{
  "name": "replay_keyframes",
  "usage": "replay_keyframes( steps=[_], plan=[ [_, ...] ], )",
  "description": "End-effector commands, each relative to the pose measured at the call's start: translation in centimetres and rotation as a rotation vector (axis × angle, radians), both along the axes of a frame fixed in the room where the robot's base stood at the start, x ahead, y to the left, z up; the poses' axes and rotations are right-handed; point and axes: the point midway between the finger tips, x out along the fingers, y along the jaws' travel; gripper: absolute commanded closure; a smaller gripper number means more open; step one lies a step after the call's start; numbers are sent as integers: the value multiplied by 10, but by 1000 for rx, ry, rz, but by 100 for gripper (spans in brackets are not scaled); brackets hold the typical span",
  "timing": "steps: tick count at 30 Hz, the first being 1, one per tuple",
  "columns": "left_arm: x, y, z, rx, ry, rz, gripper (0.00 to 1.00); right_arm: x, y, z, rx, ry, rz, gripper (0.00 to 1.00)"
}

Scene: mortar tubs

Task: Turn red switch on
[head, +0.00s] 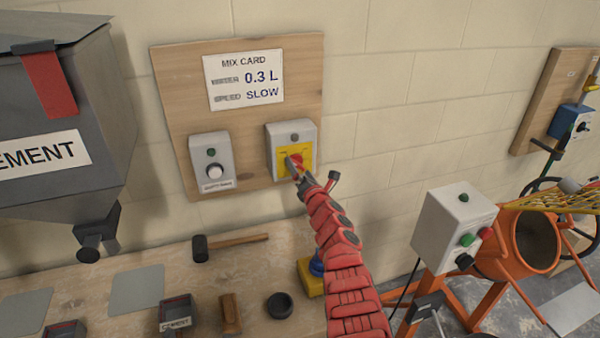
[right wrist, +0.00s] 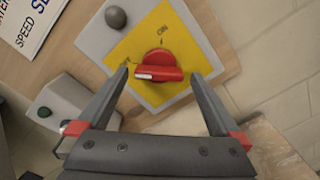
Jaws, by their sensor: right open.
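The red rotary switch (right wrist: 158,66) sits on a yellow plate (right wrist: 200,60) of a grey box (head: 279,137) on the wooden wall board. In the right wrist view its white-marked end points left, and the word ON is printed above it. My right gripper (head: 297,172) is in front of the switch in the head view, covering part of it. In the right wrist view the open fingers (right wrist: 160,75) are on either side of the knob, with gaps visible. I cannot tell whether they touch it. The lamp (right wrist: 116,17) on the box looks dark grey. My left gripper is not in view.
A mix card (head: 243,79) hangs above. A cement hopper (head: 60,130) stands left. The bench holds a mallet (head: 230,243) and small tubs. An orange mixer (head: 505,250) stands right.

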Motion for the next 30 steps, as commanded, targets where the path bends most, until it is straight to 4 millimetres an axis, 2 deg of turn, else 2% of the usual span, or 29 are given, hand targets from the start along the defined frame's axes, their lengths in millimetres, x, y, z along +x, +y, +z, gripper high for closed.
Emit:
replay_keyframes(
  steps=[7, 20, 30],
  plan=[
    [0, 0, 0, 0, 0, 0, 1, 0, 0, 1, -1, -1, 1, 0],
    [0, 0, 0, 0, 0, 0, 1, 0, 0, 1, 0, -1, 0, 77],
    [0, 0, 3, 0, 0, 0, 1, 0, 0, 1, 48, 15, 0, 78]
  ],
)
